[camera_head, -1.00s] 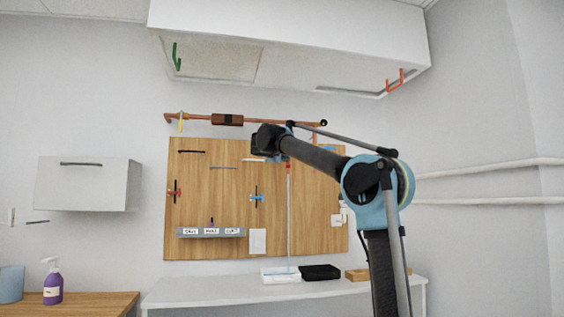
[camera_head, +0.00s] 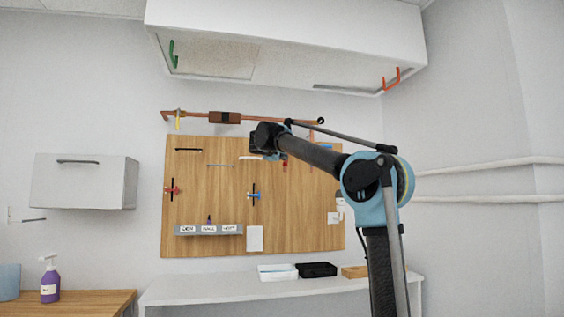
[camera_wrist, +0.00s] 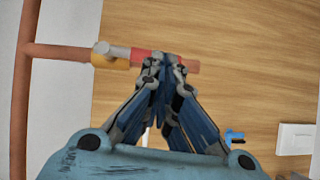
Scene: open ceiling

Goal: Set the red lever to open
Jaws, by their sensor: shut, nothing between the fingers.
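My gripper (camera_wrist: 163,64) is shut and empty, with its fingertips at a short horizontal pipe branch in the wrist view. A red lever part (camera_wrist: 141,55) shows just left of the fingertips, beside a grey end piece and a yellow-orange collar (camera_wrist: 103,60). The fingers hide part of it, and I cannot tell whether they touch it. In the head view, a small red piece (camera_head: 285,166) shows below my wrist, on the wooden board (camera_head: 210,240).
A red-handled fixture (camera_head: 173,189) and a blue one (camera_head: 254,195) are on the board's left and middle. A vertical copper pipe (camera_wrist: 22,110) stands left in the wrist view. Trays (camera_head: 277,272) sit on the shelf below. A white cabinet (camera_head: 290,35) hangs above.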

